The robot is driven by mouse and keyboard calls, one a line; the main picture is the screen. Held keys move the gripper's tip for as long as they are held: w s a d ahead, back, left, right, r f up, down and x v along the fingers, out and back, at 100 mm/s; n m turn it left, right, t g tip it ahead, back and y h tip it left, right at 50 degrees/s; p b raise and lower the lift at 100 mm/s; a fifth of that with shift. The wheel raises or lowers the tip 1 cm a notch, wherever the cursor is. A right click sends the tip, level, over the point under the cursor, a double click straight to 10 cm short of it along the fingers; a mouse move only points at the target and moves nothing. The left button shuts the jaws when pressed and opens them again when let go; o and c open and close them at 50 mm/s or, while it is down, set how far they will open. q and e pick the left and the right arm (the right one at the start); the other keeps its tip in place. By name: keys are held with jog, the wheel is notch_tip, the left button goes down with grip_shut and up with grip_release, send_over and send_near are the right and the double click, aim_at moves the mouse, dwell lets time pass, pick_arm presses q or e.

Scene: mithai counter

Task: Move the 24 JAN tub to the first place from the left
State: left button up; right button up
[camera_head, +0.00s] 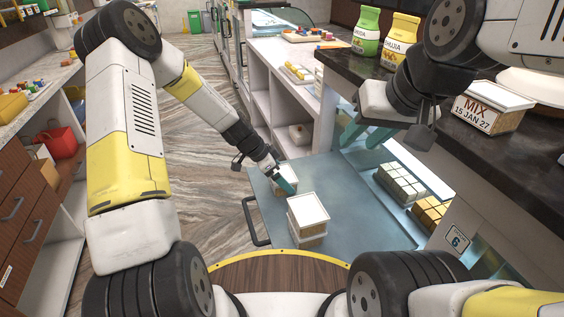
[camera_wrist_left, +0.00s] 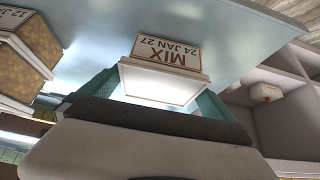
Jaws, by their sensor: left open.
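The 24 JAN tub (camera_wrist_left: 166,56), with a white lid and a MIX label, sits on the blue-grey drawer surface; in the head view it (camera_head: 291,170) is partly hidden by my left gripper (camera_head: 284,181). In the left wrist view my left gripper (camera_wrist_left: 155,98) is open, with one teal finger on each side of this tub. Whether the fingers touch it I cannot tell. Other white-lidded tubs (camera_head: 308,212), seemingly stacked, stand just nearer in the head view; a label starting 12 J (camera_wrist_left: 14,16) shows in the wrist view. My right gripper (camera_head: 364,134) looks open and empty.
A MIX 15 JAN 27 tub (camera_head: 487,109) stands on the dark counter (camera_head: 535,150) at right, beside green (camera_head: 366,32) and yellow (camera_head: 401,40) pouches. Trays of sweets (camera_head: 402,184) lie below the counter. The pulled-out drawer (camera_head: 365,232) has bare room right of the tubs.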

pick_arm(q)
jog(key=s+a+r+n+t+y, duration=0.15)
jog(key=s+a+r, duration=0.3)
jog(key=r, duration=0.45)
jog(key=s+a+r+n+y, duration=0.1)
jog(key=s+a+r+n, duration=0.2)
jog(key=s+r, duration=0.35)
jog(key=s+a+r+n+y, duration=0.1)
jog(key=s+a+r+n, duration=0.15)
jog(key=r, duration=0.75)
jog(key=s+a+r+n+t, duration=0.1)
jog(key=s+a+r+n, duration=0.1)
jog(key=s, duration=0.4)
jog(key=s+a+r+n+t, duration=0.1)
jog(key=s+a+r+n, duration=0.1)
jog(key=s+r+n, duration=0.2)
jog(key=s, duration=0.3)
jog(key=shift+r+n+t, duration=0.25)
jog(key=shift+n+t, duration=0.1)
jog(key=shift+n, duration=0.05)
jog(key=shift+a+y, duration=0.1)
jog(key=shift+y, duration=0.15)
